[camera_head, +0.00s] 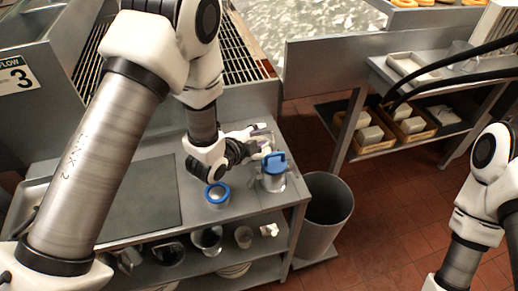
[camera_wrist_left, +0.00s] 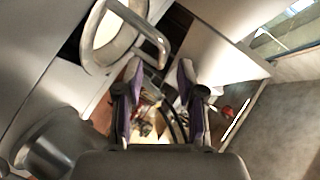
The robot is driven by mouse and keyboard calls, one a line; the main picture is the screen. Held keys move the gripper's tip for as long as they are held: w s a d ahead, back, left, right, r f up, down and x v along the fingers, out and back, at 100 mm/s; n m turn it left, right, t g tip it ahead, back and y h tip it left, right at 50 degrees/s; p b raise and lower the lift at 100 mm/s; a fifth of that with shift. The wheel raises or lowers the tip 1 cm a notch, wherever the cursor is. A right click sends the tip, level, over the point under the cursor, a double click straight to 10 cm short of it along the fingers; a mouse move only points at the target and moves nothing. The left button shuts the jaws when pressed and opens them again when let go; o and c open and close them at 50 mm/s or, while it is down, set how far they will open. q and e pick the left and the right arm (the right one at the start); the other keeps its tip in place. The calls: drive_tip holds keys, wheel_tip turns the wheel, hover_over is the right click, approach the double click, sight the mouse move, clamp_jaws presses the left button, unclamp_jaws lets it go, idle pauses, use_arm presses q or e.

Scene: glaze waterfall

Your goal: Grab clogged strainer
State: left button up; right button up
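A metal canister with a blue top (camera_head: 274,180) stands near the right end of the bench in the head view. A small metal cup with a blue rim (camera_head: 217,197) stands to its left. I cannot tell for sure which of them is or holds the clogged strainer. My left gripper (camera_head: 262,138) is just behind and above the blue-topped canister, apart from it as far as I can tell. In the left wrist view its two fingers (camera_wrist_left: 158,85) are spread with nothing held between them. My right gripper is out of view.
A grey bin (camera_head: 327,215) stands on the floor right of the bench. A metal loop (camera_wrist_left: 98,60) and a metal cylinder (camera_wrist_left: 45,145) are close by in the left wrist view. The bench's lower shelf holds several containers. A slotted grate (camera_head: 235,60) lies behind.

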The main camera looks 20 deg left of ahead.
use_arm(q)
drive_tip(key=shift+x, duration=0.95)
drive_tip(key=shift+s+r, duration=0.1)
drive_tip(key=shift+s, duration=0.05)
drive_tip(key=shift+c, duration=0.6)
clamp_jaws()
